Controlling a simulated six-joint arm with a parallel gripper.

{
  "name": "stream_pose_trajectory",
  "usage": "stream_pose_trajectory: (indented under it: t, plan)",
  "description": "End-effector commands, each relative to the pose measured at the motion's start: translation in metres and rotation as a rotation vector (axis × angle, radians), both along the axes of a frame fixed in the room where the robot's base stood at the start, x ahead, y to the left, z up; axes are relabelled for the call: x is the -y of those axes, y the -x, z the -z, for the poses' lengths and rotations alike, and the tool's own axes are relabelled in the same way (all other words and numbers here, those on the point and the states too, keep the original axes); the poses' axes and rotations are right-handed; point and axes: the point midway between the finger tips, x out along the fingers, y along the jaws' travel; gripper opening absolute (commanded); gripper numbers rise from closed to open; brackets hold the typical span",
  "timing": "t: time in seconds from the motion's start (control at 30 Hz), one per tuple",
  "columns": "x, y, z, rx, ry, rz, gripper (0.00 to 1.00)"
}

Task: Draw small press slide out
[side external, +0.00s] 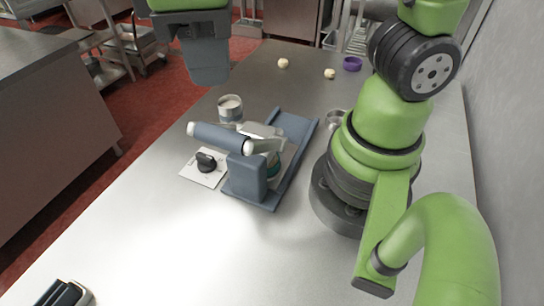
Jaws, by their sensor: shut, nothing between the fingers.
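The small press (247,177) stands on the metal table, a blue-grey block on a long blue-grey base (297,133) with raised edges. A thick blue-grey cylinder (215,137) with pale ends lies across its top and points left. Pale and clear parts sit behind the block, partly hidden by it. I cannot tell for sure which part is the slide. My gripper (210,78) hangs at the top, above and behind the press and apart from it, with its fingers shut and empty.
A steel cup (230,108) with pale contents stands behind the cylinder. A black knob (206,161) sits on a white plate left of the press. Two pale lumps (283,63) (329,73) and a purple ring (352,64) lie farther back. The table front is largely clear.

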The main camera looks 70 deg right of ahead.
Motion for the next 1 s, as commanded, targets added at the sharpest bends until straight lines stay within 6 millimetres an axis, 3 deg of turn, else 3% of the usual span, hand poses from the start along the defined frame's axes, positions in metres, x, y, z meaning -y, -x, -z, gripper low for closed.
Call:
stream_pose_trajectory:
  t: [0.27, 0.43, 0.47, 0.53, 0.7, 0.77, 0.87, 1.0]
  plan:
    - [0.0, 0.0, 0.0, 0.0, 0.0, 0.0, 0.0]
    - [0.014, -0.015, 0.006, 0.048, 0.045, 0.006, 0.39]
    - [0.021, -0.023, 0.008, 0.074, 0.07, 0.005, 0.45]
    - [0.048, -0.049, 0.016, 0.157, 0.153, -0.004, 0.45]
    - [0.138, -0.119, 0.04, 0.372, 0.387, -0.177, 0.45]
    - [0.163, -0.132, 0.052, 0.406, 0.42, -0.284, 0.45]
    - [0.194, -0.137, 0.079, 0.412, 0.396, -0.484, 0.45]
    - [0.213, -0.106, 0.125, 0.344, 0.198, -0.745, 0.45]
